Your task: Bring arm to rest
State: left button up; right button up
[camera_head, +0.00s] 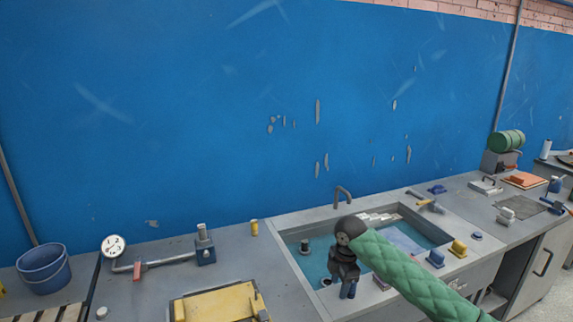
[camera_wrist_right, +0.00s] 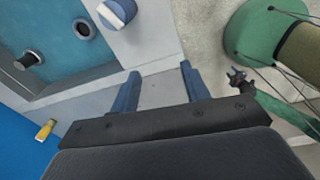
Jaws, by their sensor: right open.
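My right arm, in a green quilted sleeve, reaches in from the lower right of the head view. Its gripper (camera_head: 347,290) points down over the left part of the sink (camera_head: 292,258). In the right wrist view the two blue fingers of the gripper (camera_wrist_right: 160,72) stand apart with nothing between them. Pale counter edge and floor show beyond the fingertips. My left gripper is not seen in the head view.
A yellow panel mould (camera_head: 222,304) lies on the counter left of the sink. A blue vise-like block (camera_head: 204,247), a gauge (camera_head: 113,245) and a blue bucket (camera_head: 44,270) stand further left. The space above the counter is mostly free.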

jog(key=s+a+f+m+t+y, duration=0.1)
jog(key=s+a+f+m, duration=0.4)
jog(key=s, duration=0.4)
jog(key=s+a+f+m+t+y, duration=0.1)
jog(key=s+a+f+m, duration=0.1)
jog(key=s+f, duration=0.65)
jog(key=s+d+m+h, duration=0.1)
jog(key=s+d+m, duration=0.3)
jog(key=s, duration=0.4)
jog(key=s+d+m+t+h, duration=0.1)
jog(key=s+d+m, duration=0.25)
jog(key=s, duration=0.45)
jog(key=s+d+m, duration=0.3)
jog(key=s+m, duration=0.1)
jog(key=s, duration=0.4)
jog(key=s+a+f, duration=0.1)
jog(key=s+f, duration=0.2)
jog(key=f, duration=2)
jog(key=s+a+f+g, duration=0.1)
jog(key=s+f, duration=0.2)
jog(key=f, duration=2)
jog(key=shift+f+g, duration=0.3)
jog(key=shift+f, duration=0.05)
jog(key=shift+a, duration=0.1)
jog(key=shift+c, duration=0.9)
jog(key=shift+a, duration=0.1)
jog(key=shift+c, duration=0.2)
